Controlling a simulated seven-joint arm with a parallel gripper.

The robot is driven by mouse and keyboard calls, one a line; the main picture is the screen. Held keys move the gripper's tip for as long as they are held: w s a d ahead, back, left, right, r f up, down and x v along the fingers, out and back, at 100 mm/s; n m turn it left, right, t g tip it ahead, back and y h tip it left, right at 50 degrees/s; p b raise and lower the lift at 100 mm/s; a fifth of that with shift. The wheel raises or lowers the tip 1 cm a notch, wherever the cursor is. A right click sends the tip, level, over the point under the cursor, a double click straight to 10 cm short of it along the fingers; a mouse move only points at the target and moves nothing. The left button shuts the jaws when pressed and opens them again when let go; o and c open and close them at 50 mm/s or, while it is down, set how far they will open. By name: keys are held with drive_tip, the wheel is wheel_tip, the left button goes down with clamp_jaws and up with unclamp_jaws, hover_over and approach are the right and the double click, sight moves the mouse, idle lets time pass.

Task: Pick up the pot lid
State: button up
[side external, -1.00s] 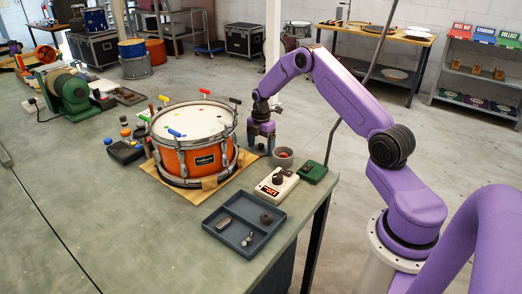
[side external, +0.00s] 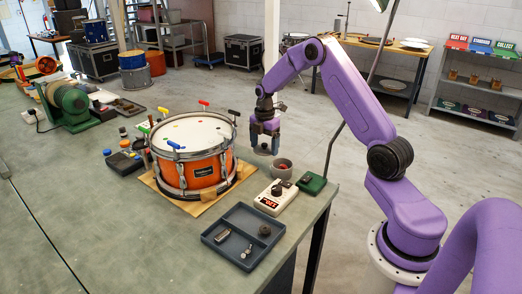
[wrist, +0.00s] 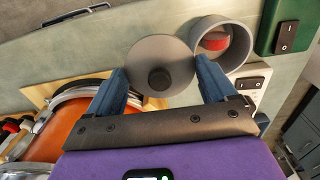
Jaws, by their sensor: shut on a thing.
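The pot lid is a flat grey disc with a dark round knob. In the wrist view the pot lid (wrist: 176,55) lies between the fingertips of my gripper (wrist: 160,68), which is shut on its edges. In the side view my gripper (side external: 264,146) points down at the bench's right edge, with the lid (side external: 262,152) low between its fingers. The small grey pot (side external: 283,170) stands open just right of it, with something red inside. In the wrist view the pot (wrist: 236,58) is close beside the lid and the right finger.
An orange drum (side external: 203,174) on a tan board stands left of my gripper. The bench's front left is clear.

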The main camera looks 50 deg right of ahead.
drive_tip(key=s+r, duration=0.1)
drive_tip(key=s+a+r, duration=0.1)
drive_tip(key=shift+s+r, duration=0.15)
drive_tip(key=shift+r, duration=0.25)
approach(282, 165)
drive_tip(key=s+a+r, duration=0.2)
drive_tip(key=a, duration=0.2)
drive_tip(key=shift+h, duration=0.3)
drive_tip(key=shift+w+d+f, duration=0.3)
drive_tip(key=shift+d+f, duration=0.3)
drive_tip(key=shift+f, duration=0.6)
drive_tip(key=shift+w+d+f, duration=0.25)
drive_tip(key=shift+d+f, duration=0.3)
drive_tip(key=shift+f, duration=0.65)
drive_tip(key=shift+w+d+f, duration=0.3)
drive_tip(key=shift+d+f, duration=0.3)
drive_tip(key=shift+f, duration=0.6)
drive_tip(key=shift+f, duration=0.6)
drive_tip(key=o, duration=0.7)
drive_tip(key=shift+r, duration=0.15)
drive_tip(key=shift+a+r, duration=0.15)
drive_tip(key=shift+r, duration=2.55)
drive_tip(key=shift+a+r, duration=0.1)
drive_tip(key=shift+r, duration=2.6)
